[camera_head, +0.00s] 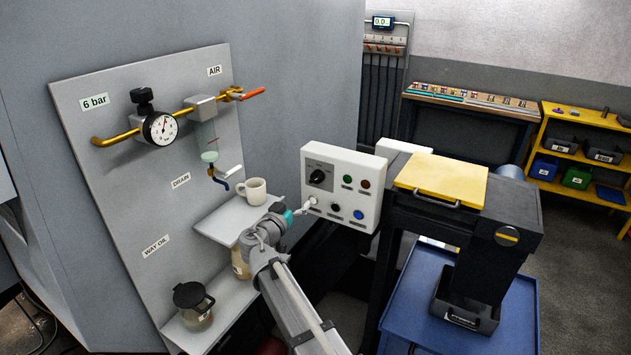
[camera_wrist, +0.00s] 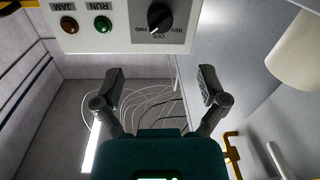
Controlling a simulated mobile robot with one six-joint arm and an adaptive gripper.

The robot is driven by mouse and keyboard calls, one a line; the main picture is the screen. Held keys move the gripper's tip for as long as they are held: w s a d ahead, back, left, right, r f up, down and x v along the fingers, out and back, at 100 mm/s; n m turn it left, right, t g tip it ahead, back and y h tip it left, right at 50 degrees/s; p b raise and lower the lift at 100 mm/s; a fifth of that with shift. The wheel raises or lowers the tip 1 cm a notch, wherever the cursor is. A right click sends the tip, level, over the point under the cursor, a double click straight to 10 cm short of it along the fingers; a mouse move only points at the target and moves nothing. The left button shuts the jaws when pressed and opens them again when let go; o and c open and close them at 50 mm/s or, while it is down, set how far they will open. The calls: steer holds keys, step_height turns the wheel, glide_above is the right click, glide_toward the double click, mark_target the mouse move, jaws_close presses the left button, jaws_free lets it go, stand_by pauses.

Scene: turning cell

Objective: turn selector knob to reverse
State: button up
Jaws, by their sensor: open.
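The black selector knob (camera_head: 317,177) is at the upper left of a white control box (camera_head: 345,160). It also shows at the top edge of the wrist view (camera_wrist: 160,17), with upside-down REV, OFF and FWD labels beside it. I cannot tell for certain which label it points to. My gripper (camera_head: 306,206) is in front of the box's lower left part, below the knob. In the wrist view my gripper (camera_wrist: 160,78) is open, with nothing between its fingers and apart from the knob.
Green (camera_head: 347,180) and red (camera_head: 365,183) lamps and a blue button (camera_head: 358,214) share the box face. A shelf with a white mug (camera_head: 253,191) is left of my gripper. A black machine with a yellow lid (camera_head: 440,178) stands to the right.

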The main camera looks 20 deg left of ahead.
mark_target(314, 182)
steer(key=w, duration=1.3)
steer(key=shift+d, duration=0.15)
steer(key=c, duration=1.1)
steer(key=shift+c, duration=0.2)
